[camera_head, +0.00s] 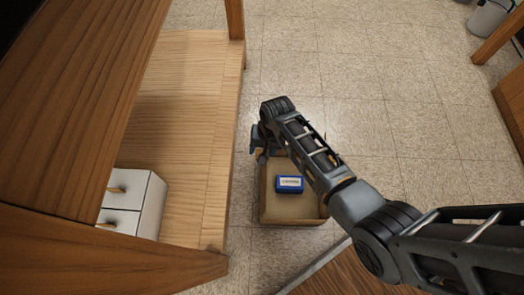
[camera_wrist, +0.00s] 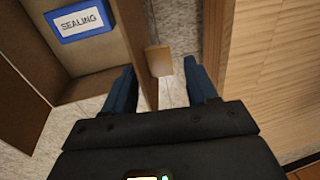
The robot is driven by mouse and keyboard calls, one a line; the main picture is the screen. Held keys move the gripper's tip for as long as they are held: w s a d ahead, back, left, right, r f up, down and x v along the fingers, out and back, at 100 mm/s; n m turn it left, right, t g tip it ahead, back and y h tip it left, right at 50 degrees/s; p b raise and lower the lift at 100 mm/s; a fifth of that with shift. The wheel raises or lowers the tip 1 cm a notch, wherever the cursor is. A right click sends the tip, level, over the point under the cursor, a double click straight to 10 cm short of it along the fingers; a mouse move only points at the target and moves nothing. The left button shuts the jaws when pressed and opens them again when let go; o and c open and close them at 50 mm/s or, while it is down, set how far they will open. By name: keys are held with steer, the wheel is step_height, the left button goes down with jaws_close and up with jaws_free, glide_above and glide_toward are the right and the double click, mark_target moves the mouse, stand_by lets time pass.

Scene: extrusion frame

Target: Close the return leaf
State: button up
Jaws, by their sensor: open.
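An open tan box (camera_head: 266,217) stands beside the wooden unit in the head view, with a blue packet (camera_head: 289,184) inside. The packet's label reads "SEALING" in the wrist view (camera_wrist: 81,19). My gripper (camera_wrist: 159,68) is open and points down at the box's edge nearest the unit. A small tan tab (camera_wrist: 158,60) shows between its fingers, beside the box wall (camera_wrist: 132,35). I cannot tell whether the fingers touch the tab or wall. Nothing is clearly marked as the return leaf; the tab may belong to it. My arm hides part of the box in the head view.
The wooden unit (camera_head: 190,120) fills the left of the head view, with a white drawer box (camera_head: 133,203) on its lower board. A brown wooden surface (camera_head: 335,275) lies in front. Tiled floor (camera_head: 340,60) is clear behind. A grey bin (camera_head: 488,18) stands far right.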

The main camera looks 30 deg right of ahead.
steer(key=shift+f, duration=0.4)
steer(key=shift+c, duration=0.2)
steer(key=shift+a, duration=0.1)
jaws_close()
